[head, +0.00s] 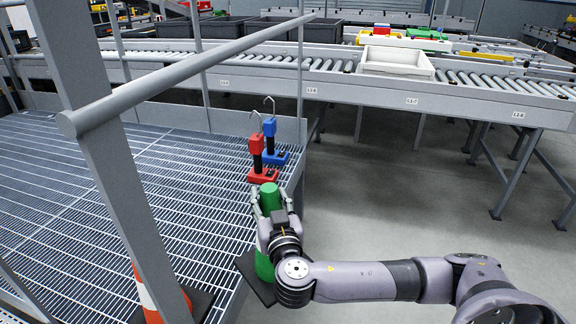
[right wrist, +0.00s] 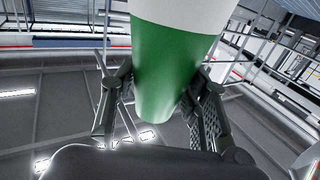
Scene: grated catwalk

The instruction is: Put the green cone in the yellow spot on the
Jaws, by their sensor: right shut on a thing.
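In the right wrist view the green cone (right wrist: 165,70), with a white band, fills the space between the fingers of the gripper (right wrist: 158,95). My wrist hides the cone's middle in the head view. I cannot see a yellow spot on the grating. My left gripper is not in view.
A grey railing (head: 190,72) and its post cross the left side. An orange and white cone (head: 150,298) stands partly behind the post. A red hooked item (head: 262,175) and a blue one (head: 278,158) stand beyond the green cone. Bare grating (head: 190,185) lies left.

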